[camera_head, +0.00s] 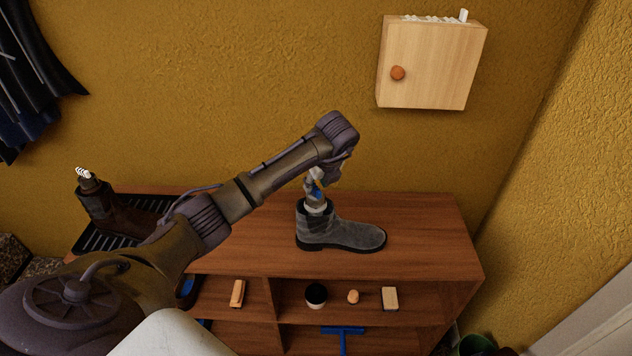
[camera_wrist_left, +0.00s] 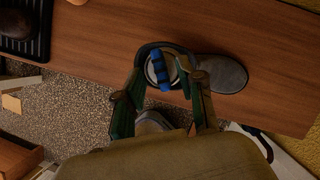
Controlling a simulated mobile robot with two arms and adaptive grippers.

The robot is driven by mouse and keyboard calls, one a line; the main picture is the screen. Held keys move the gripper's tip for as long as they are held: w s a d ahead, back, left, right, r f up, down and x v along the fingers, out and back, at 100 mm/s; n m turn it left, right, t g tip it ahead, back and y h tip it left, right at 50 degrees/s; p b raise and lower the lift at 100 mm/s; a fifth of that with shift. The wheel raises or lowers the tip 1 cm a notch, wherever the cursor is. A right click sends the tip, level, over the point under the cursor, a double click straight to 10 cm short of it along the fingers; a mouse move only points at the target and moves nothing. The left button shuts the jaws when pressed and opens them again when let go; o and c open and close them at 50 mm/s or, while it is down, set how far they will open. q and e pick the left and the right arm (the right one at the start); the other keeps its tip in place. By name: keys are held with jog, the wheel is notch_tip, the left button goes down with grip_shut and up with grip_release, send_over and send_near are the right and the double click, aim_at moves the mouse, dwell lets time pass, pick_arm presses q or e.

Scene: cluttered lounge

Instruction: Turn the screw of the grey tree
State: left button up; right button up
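A grey boot (camera_head: 345,232) stands on the wooden shelf unit's top, toe to the right. A pale piece (camera_head: 315,207) shows in its opening, with a blue part (camera_head: 317,191) above it. My left gripper (camera_head: 316,186) points down just over this opening. In the left wrist view, the fingers of my left gripper (camera_wrist_left: 163,68) are apart, one on each side of the ribbed blue part (camera_wrist_left: 160,72). I cannot tell whether they touch it. The grey boot's toe (camera_wrist_left: 222,73) shows to the right. The rest of the tree is hidden. My right gripper is not in view.
A dark brown boot (camera_head: 112,212) with a white coil-like top stands on a black ribbed tray (camera_head: 92,243) at the left. The shelf top (camera_head: 430,220) right of the grey boot is clear. A wooden wall cabinet (camera_head: 425,65) hangs above; small items sit on the shelf below.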

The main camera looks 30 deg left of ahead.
pick_arm(q)
jog(key=shift+x, duration=0.85)
grip_shut()
